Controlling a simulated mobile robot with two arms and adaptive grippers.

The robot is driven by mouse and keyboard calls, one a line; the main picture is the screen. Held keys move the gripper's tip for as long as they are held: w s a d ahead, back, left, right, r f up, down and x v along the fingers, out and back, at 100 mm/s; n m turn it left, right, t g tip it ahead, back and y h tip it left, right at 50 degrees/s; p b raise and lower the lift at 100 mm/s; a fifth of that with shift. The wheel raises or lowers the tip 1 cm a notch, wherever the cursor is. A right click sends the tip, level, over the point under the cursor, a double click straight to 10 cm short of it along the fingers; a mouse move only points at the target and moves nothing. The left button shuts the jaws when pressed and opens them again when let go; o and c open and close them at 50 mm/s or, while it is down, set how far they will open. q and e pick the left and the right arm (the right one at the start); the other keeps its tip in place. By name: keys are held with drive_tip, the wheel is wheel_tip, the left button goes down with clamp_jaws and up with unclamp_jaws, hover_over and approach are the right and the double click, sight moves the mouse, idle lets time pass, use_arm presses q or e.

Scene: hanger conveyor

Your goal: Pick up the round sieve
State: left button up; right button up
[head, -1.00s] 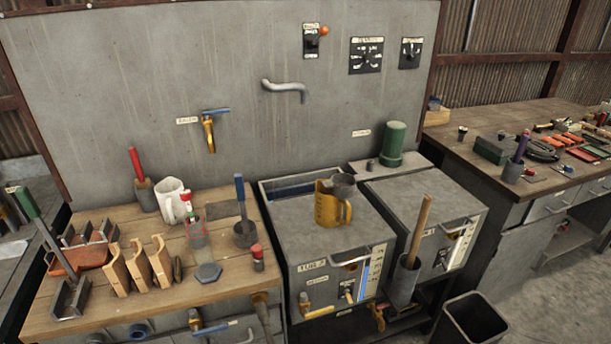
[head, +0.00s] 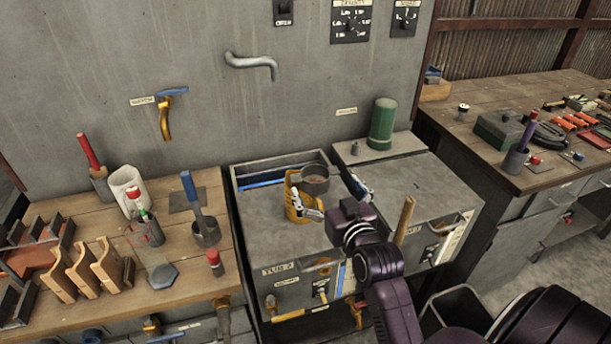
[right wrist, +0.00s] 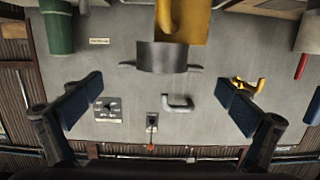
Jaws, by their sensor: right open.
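The round sieve (head: 316,182) is a dark grey, short round vessel on the grey lid of the left tub, just behind a yellow jug (head: 294,205). In the right wrist view, which is upside down, the sieve (right wrist: 162,58) shows as a grey band with side tabs beside the yellow jug (right wrist: 183,18). My right gripper (head: 335,198) is open over the tub, in front of the sieve. In the wrist view the spread fingers (right wrist: 160,90) have nothing between them, and the sieve lies beyond them. One finger overlaps the jug in the head view. My left gripper is out of view.
A green cylinder (head: 382,124) stands behind the right tub (head: 425,180). A wooden-handled tool (head: 404,220) stands at the tub fronts. The wooden bench (head: 88,222) at left holds several tools and a white jug (head: 127,188). A tap spout (head: 252,64) juts from the wall.

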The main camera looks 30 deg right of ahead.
sight(311, 167)
drive_tip(key=shift+x, duration=0.9)
drive_tip(key=p+x, duration=0.2)
drive_tip(key=x, duration=0.2)
drive_tip(key=shift+a+f, duration=0.1)
drive_tip(key=shift+f, duration=0.05)
drive_tip(key=shift+w+f, duration=0.15)
drive_tip(key=shift+w, duration=0.3)
drive_tip(key=shift+s, duration=0.1)
drive_tip(key=c, duration=0.9)
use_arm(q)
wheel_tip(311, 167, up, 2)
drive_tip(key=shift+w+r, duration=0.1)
use_arm(e)
drive_tip(key=shift+c, duration=0.6)
